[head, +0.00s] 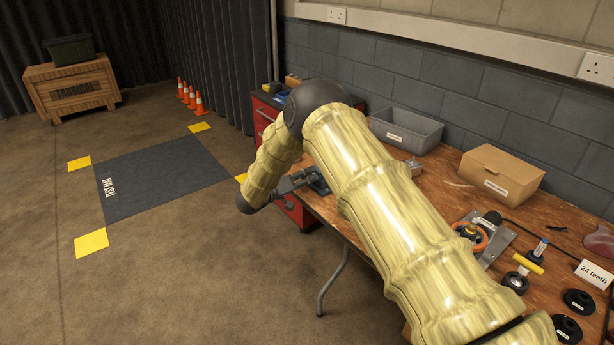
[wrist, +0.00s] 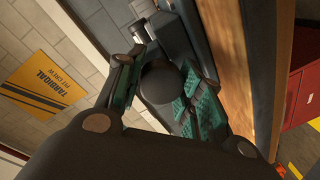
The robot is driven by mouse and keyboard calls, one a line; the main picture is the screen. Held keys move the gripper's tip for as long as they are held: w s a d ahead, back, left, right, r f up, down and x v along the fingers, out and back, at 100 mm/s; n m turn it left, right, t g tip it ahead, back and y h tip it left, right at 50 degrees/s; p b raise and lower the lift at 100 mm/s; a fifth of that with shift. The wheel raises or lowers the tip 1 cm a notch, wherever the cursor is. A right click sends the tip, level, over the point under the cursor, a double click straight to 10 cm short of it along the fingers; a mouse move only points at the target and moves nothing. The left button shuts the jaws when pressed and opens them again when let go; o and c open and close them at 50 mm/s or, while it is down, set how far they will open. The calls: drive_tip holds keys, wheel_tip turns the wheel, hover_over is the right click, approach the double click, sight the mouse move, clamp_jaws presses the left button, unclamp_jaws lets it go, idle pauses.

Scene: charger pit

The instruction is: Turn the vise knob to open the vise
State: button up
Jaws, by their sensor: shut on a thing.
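The vise (head: 320,184) is a blue-grey block at the left end of the wooden workbench, mostly hidden behind my gripper and arm in the head view. In the wrist view the vise body (wrist: 184,40) stands beside the bench edge. The dark round vise knob (wrist: 158,82) lies between my gripper's (wrist: 163,88) teal-padded fingers, and the fingers are shut on it. In the head view my gripper (head: 297,181) is at the bench's left edge, pointing right toward the vise. The vise jaws and their gap cannot be made out.
The workbench (head: 450,190) carries a grey bin (head: 405,130), a cardboard box (head: 500,172) and several small parts at the right. A red cabinet (head: 264,112) stands behind the bench's left end. Open floor with a dark test mat (head: 150,175) lies to the left.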

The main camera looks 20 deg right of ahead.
drive_tip(key=shift+w+a+r, duration=0.1)
drive_tip(key=shift+w+r, duration=0.1)
drive_tip(key=shift+r, duration=0.1)
drive_tip(key=o, duration=0.9)
drive_tip(key=shift+a+f, duration=0.1)
drive_tip(key=shift+o, duration=0.7)
drive_tip(key=shift+s+d+f, duration=0.1)
drive_tip(key=shift+d, duration=0.1)
drive_tip(key=f+v, duration=0.1)
drive_tip(key=v, duration=1.1)
drive_tip(key=shift+r, duration=0.5)
drive_tip(key=shift+f, duration=0.1)
